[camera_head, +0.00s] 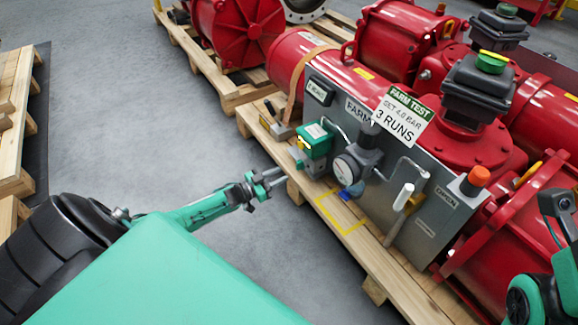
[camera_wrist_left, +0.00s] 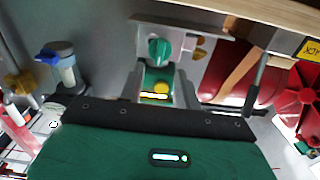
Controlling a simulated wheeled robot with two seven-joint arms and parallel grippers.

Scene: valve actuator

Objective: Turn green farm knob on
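A green unit (camera_head: 315,140) with a pale label sits at the left end of the grey FARM panel (camera_head: 345,110). My right gripper is not visible; only part of my right arm shows.
A round dark regulator (camera_head: 356,160) with a blue part sits right of the green unit. A "FARM TEST, SET 4.0 BAR, 3 RUNS" sign (camera_head: 400,114) stands above. Red actuators (camera_head: 470,140) rest on a wooden pallet (camera_head: 375,265). Grey floor (camera_head: 120,110) is clear left of the pallet.

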